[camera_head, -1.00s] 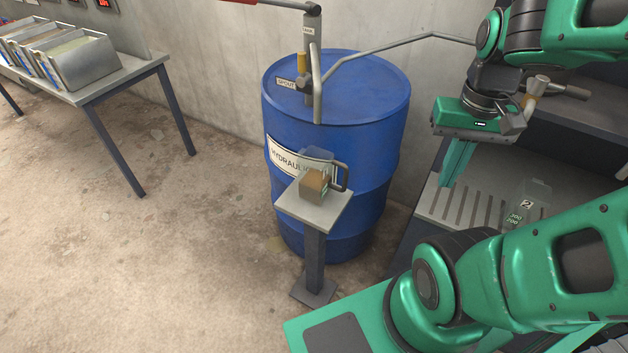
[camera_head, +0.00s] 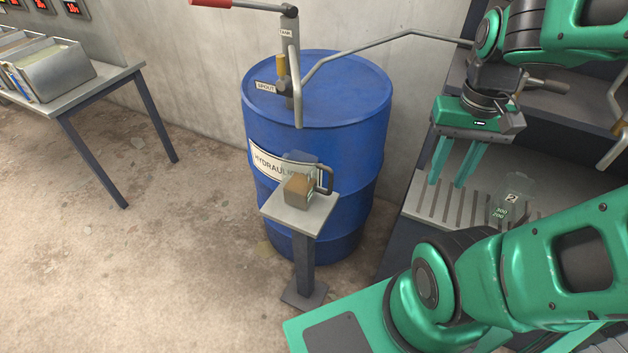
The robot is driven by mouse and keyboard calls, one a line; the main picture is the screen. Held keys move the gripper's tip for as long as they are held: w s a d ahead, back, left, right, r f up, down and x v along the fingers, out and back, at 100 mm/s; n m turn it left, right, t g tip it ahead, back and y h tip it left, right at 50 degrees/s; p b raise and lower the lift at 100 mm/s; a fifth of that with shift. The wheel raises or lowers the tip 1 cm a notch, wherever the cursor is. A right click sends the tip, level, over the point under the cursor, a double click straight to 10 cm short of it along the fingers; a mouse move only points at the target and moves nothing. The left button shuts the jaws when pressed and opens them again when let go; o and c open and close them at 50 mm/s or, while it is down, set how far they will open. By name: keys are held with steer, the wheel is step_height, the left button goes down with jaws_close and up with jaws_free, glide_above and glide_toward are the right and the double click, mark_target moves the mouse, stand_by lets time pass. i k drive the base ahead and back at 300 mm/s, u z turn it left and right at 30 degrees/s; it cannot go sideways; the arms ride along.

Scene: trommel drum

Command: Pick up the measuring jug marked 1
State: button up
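A clear measuring jug (camera_head: 299,188) with a dark handle on its right and brown contents stands upright on a small grey pedestal (camera_head: 318,217) in front of the blue drum. I cannot read a number on it. Another clear jug (camera_head: 511,204), marked 2, sits on the slatted grey surface at the right, partly hidden by my arm. No mark 1 is readable. My gripper (camera_head: 448,183) points down at the right, above the slatted surface, left of jug 2 and well to the right of the pedestal jug. Its two green fingers are apart with nothing between them.
The blue drum (camera_head: 345,145) has a hand pump, a red-gripped lever (camera_head: 240,4) and a long spout pipe (camera_head: 390,47) reaching right towards my arm. A table (camera_head: 100,90) with metal bins stands at the far left. The floor between table and pedestal is clear.

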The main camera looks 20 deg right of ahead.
mark_target(300, 170)
steer(key=z, duration=0.1)
steer(key=k, duration=1.55)
steer(key=u, duration=0.8)
steer(key=i, duration=1.5)
steer(key=z, duration=0.05)
